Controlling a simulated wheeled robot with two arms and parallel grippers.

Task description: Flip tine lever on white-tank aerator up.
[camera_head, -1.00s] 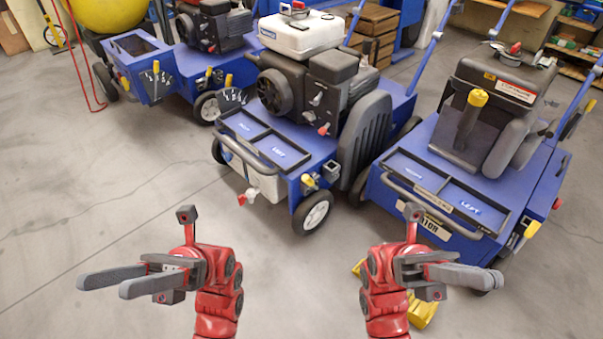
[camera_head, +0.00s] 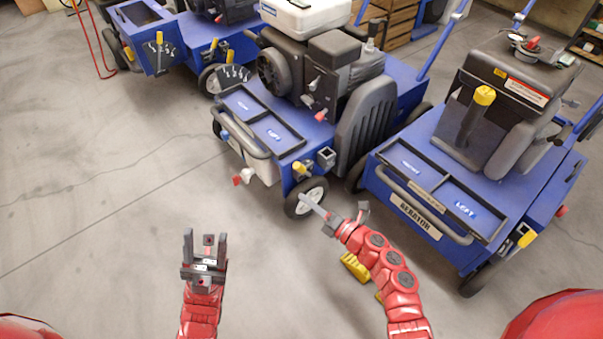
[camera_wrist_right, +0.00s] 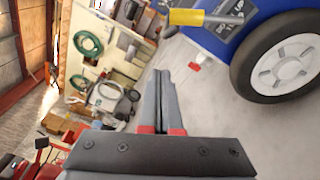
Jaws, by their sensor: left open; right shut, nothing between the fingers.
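The white-tank aerator is the middle blue machine, with its white tank (camera_head: 305,14) at the top of the head view. A short yellow-gripped lever (camera_head: 300,168) sits at its front right corner, above the front wheel (camera_head: 307,197). In the right wrist view, the lever's yellow grip (camera_wrist_right: 186,17) lies nearly level beside a dark label reading "UP". My right gripper (camera_head: 305,198) is shut and empty, below the lever and in front of the wheel; its fingers (camera_wrist_right: 160,75) point towards the machine, apart from the lever. My left gripper (camera_head: 204,236) is open and empty over bare floor.
A dark-topped blue aerator (camera_head: 470,185) stands close on the right, and another blue machine (camera_head: 165,45) stands at the back left. A yellow object (camera_head: 355,267) lies on the floor beneath my right arm. The floor at the left is clear.

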